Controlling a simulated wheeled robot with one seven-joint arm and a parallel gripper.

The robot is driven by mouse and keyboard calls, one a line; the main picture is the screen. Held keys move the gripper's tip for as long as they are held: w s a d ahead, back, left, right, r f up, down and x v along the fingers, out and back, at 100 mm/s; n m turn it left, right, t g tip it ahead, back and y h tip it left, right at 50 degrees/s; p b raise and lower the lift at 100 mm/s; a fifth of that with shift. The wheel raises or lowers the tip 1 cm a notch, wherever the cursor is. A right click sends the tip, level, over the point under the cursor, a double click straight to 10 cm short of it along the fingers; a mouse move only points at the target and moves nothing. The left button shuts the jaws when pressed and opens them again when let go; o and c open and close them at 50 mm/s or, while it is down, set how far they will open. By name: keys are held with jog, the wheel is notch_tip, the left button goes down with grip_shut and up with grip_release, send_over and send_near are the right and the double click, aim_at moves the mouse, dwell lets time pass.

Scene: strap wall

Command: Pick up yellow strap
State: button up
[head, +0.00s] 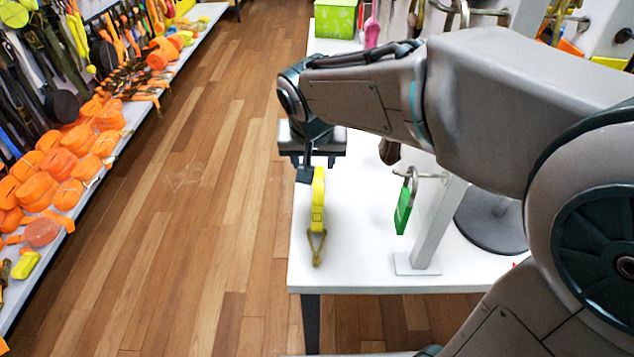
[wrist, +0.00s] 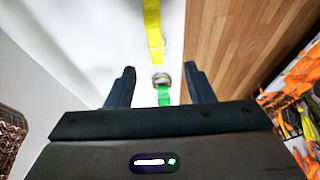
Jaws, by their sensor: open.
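The yellow strap (head: 318,205) lies lengthwise near the left edge of the white table, with a brownish metal hook at its near end. In the wrist view the yellow strap (wrist: 153,28) runs from the top edge toward the gap between my fingers. A metal ring (wrist: 161,79) and a short green piece (wrist: 164,97) lie just past its end, between the fingers; I cannot tell whether they are joined to the strap. My gripper (head: 306,173) is open and empty at the strap's far end, pointing down. Its height above the table is unclear.
A green strap (head: 403,208) hangs from a hook on a white post (head: 437,225) to the right. A green box (head: 336,19) stands at the table's back. The wooden floor (head: 190,180) is clear on the left, beside a shelf of orange straps (head: 60,165).

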send_over(318, 189)
jog(key=s, duration=0.1)
jog(key=f, duration=0.5)
jog(key=a+f, duration=0.1)
jog(key=f, duration=0.2)
jog(key=shift+b, duration=0.4)
jog(key=shift+s+d+x, duration=0.15)
jog(key=shift+x, duration=0.7)
jog(key=shift+s+d+x, duration=0.1)
jog(key=shift+s+x, duration=0.05)
jog(key=shift+x, duration=0.7)
jog(key=shift+s+d+x, duration=0.15)
jog(key=shift+x, duration=0.65)
jog(key=shift+f, duration=0.2)
grip_shut()
